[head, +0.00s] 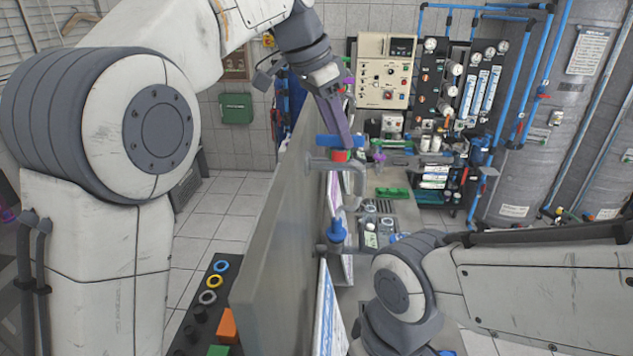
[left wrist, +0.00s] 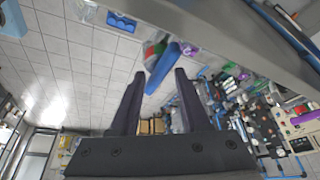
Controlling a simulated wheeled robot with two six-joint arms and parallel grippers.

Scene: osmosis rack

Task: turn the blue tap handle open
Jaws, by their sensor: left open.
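The blue tap handle (head: 327,141) is a flat bar on top of a red collar (head: 339,156), on a grey curved spout (head: 350,166) at the grey panel's upper edge. My left gripper (head: 341,128) reaches down to it from above, with purple-grey fingers overlapping the handle's right part in the head view. In the left wrist view the left gripper (left wrist: 160,74) is open. The blue handle (left wrist: 163,66) lies slanted between or just beyond its fingertips; I cannot tell whether they touch. My right arm enters from the right, but its gripper is hidden or out of frame.
A tall grey panel (head: 268,240) stands below the tap. A second tap with a blue knob (head: 337,231) is nearer. Coloured rings (head: 221,266) and blocks lie on a dark board at the lower left. A gauge rack (head: 450,80) with blue pipes stands behind. Tiled floor lies left.

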